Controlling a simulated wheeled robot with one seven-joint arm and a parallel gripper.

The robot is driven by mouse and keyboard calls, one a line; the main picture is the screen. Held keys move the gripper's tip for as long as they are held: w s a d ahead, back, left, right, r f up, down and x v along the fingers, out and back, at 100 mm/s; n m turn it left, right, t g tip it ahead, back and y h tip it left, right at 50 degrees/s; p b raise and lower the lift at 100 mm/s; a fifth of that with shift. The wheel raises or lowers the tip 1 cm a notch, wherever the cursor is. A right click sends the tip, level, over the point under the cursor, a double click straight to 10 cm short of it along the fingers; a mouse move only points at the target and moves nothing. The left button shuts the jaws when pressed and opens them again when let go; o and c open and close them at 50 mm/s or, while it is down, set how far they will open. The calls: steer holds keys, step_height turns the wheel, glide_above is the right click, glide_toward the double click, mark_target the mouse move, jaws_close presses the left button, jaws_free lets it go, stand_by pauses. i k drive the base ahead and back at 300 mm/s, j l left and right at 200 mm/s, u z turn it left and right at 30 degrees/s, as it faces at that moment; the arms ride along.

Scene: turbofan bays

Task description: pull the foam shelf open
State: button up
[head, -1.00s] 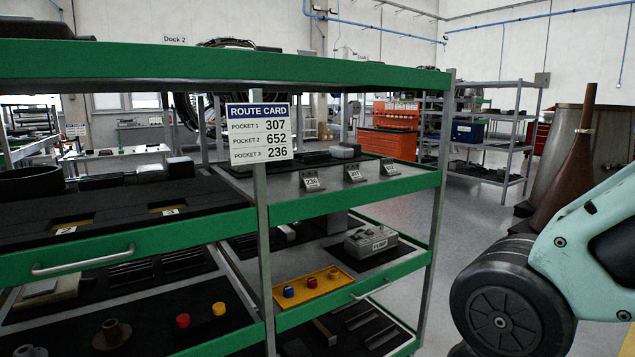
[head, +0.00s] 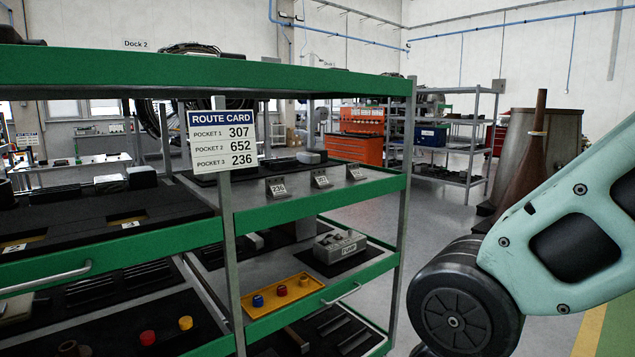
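The foam shelf is in the left bay of the green rack, a black foam sheet (head: 95,215) with yellow-bottomed cutouts numbered 2 and 3. Its green front rail (head: 150,242) runs in line with the rack's grey post, so the shelf looks pushed in. A metal bar handle (head: 45,280) is on this rail at the left, partly cut off by the picture edge. My gripper is out of view; only a teal and black part of my arm shows at the right, well apart from the shelf.
A route card (head: 222,137) hangs on the middle post and reads 307, 652, 236. The right bay holds small number tags, a pump box (head: 340,246) and a yellow tray (head: 252,305) with coloured knobs. A brown cone (head: 527,155) stands at the right. Grey floor lies right of the rack.

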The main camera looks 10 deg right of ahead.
mark_target(52, 236)
steer(key=u, duration=1.35)
steer(key=i+l+u, duration=0.25)
steer(key=i+l, duration=0.3)
